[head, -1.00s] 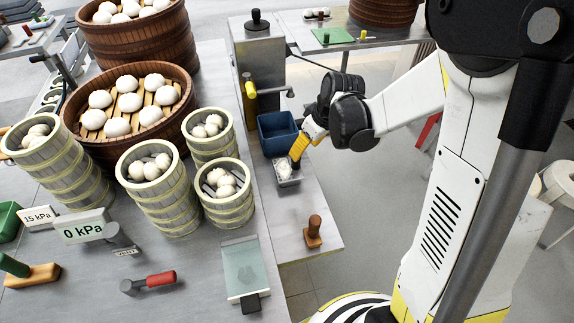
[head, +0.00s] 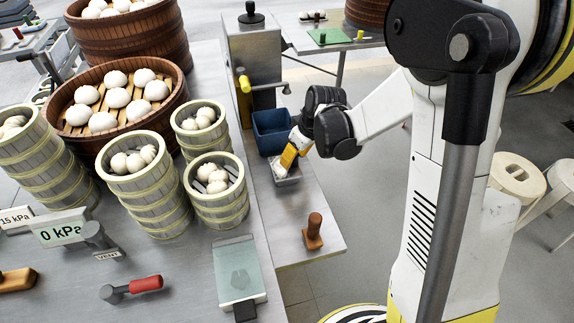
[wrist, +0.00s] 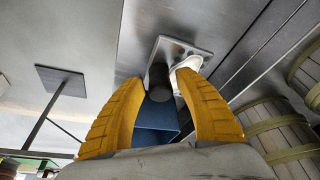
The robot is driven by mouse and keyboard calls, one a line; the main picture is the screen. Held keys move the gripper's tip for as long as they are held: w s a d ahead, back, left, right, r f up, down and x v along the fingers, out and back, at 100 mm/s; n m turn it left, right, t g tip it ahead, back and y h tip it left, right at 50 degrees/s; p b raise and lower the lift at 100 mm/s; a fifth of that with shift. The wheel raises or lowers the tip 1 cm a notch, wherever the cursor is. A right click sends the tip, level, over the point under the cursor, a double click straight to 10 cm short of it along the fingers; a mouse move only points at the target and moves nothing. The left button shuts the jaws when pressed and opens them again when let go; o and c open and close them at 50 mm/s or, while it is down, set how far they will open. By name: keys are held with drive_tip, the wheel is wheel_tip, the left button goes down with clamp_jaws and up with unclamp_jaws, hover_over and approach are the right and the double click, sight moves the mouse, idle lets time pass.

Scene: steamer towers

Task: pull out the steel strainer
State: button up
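The steel strainer (head: 287,178) is a small square metal piece on the lower shelf beside the counter, just in front of a blue bin. In the wrist view its square steel rim (wrist: 205,52) lies beyond my fingertips, with something white in it. A dark upright handle (wrist: 158,82) stands at it. My gripper (head: 290,158) is directly over the strainer. The gripper hides part of the strainer in the head view.
The blue bin (head: 273,131) stands right behind the strainer. A steel box with a yellow-handled tap (head: 256,70) rises behind that. A wooden-handled tool (head: 313,232) stands on the shelf's front part. Steamer towers (head: 217,190) crowd the counter to the left.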

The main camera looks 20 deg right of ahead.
clamp_jaws()
drive_tip(key=shift+r+p, duration=0.8)
drive_tip(key=shift+r, duration=0.25)
drive_tip(key=shift+r+p, duration=2.25)
drive_tip(key=shift+r, duration=0.95)
